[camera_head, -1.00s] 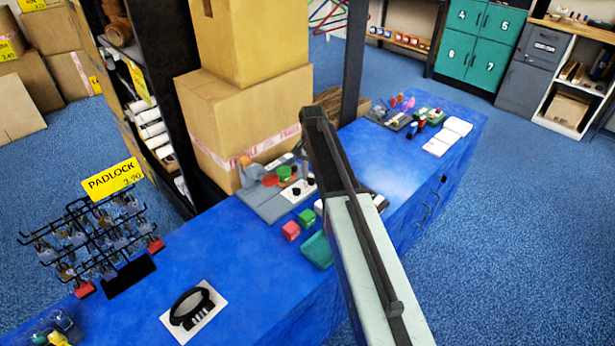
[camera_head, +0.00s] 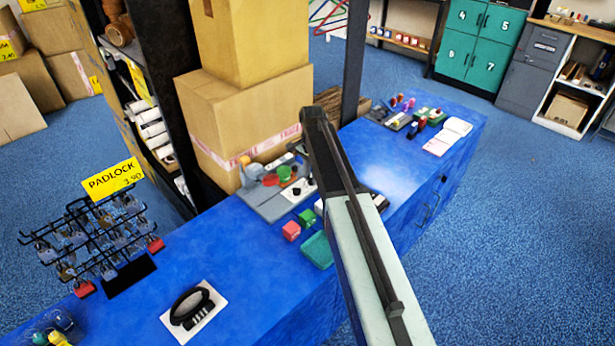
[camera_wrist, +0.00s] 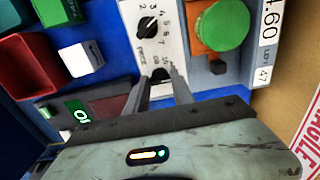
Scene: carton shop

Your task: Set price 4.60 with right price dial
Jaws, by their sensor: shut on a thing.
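In the wrist view a white price plate (camera_wrist: 140,18) carries two black dials. The upper dial (camera_wrist: 149,26) is bare, with numbers printed around it. The lower dial (camera_wrist: 160,74), the right price dial by the way the label text runs, sits between the fingertips of my gripper (camera_wrist: 158,77). The fingers are shut on it and hide much of it, so its setting cannot be read. A white label (camera_wrist: 268,35) ending in ".60" stands at the right. In the head view the plate (camera_head: 298,190) shows on the counter; my arm hides my gripper.
In the wrist view a green round knob (camera_wrist: 220,25) on an orange base is right of the plate. A red open box (camera_wrist: 25,70), a white cube (camera_wrist: 80,60) and a green display (camera_wrist: 77,110) are left. Cartons (camera_head: 245,105) stand behind the counter (camera_head: 240,245).

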